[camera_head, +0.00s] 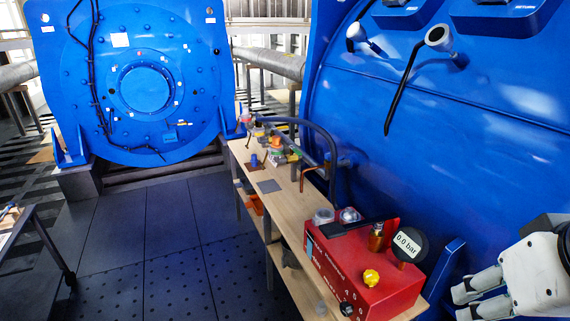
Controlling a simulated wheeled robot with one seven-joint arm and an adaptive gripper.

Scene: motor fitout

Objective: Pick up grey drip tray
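A flat grey rectangular piece (268,186), which looks like the grey drip tray, lies on the wooden bench top (292,204), left of its middle. It is small in view, so I cannot make out a rim. My gripper (462,302) is at the lower right corner, in front of the large blue machine. Its two pale fingers point left and stand apart, with nothing visible between them. It is well away from the grey piece, beyond the red box at the bench's near end.
A red box (362,272) with a yellow knob and a "0.0 bar" gauge (408,246) fills the near bench end. Small parts, including a blue one (254,160), and dark hoses crowd the far end. The blue machine (450,130) borders the bench's right. Dark floor (172,230) is clear left.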

